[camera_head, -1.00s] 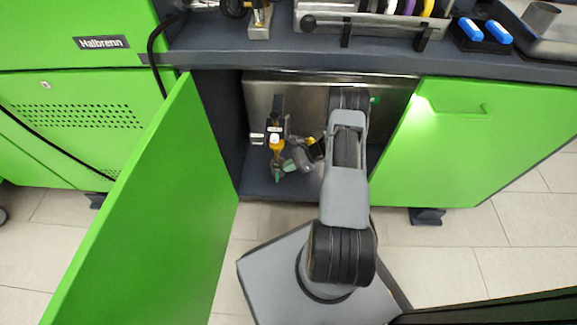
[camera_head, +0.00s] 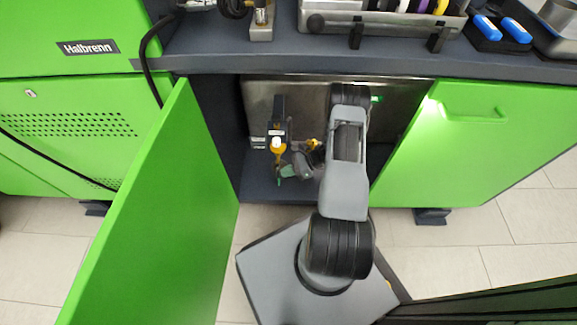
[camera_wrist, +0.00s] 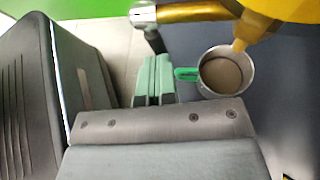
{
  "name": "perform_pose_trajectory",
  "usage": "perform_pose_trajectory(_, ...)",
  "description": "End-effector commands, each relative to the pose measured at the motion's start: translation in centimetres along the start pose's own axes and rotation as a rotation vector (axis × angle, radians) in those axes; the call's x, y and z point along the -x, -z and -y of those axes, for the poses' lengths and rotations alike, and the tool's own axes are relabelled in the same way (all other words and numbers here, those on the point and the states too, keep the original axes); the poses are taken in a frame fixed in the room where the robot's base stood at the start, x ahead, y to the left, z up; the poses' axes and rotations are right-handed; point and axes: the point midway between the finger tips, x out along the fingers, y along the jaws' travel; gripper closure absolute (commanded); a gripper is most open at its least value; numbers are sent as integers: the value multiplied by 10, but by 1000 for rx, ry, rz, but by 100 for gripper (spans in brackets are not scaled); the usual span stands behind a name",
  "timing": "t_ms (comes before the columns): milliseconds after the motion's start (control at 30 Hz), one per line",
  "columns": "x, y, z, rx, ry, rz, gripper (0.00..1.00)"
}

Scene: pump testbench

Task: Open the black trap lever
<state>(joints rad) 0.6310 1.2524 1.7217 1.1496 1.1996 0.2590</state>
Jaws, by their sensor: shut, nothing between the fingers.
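The black trap lever (camera_wrist: 155,41) hangs from a silver fitting (camera_wrist: 143,15) at the end of a brass pipe (camera_wrist: 195,12) in the wrist view. My gripper (camera_wrist: 153,78) is shut and empty, its green fingertips close below the lever; I cannot tell whether they touch it. In the head view my gripper (camera_head: 287,171) is inside the open cabinet, just below the yellow trap (camera_head: 278,146). The lever is too small to make out there. A yellow body with a nozzle (camera_wrist: 250,32) points down at a metal cup.
The metal cup (camera_wrist: 222,72) with a green handle holds brownish liquid, right of my fingertips. The open green door (camera_head: 150,215) stands left of my arm; another green panel (camera_head: 475,140) is at the right. The worktop (camera_head: 300,60) overhangs the cabinet.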

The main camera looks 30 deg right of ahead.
Motion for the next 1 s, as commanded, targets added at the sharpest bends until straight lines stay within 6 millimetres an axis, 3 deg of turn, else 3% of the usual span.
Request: perform_pose_trajectory(1000, -13, 8, -5, -15, 0, 2, 100)
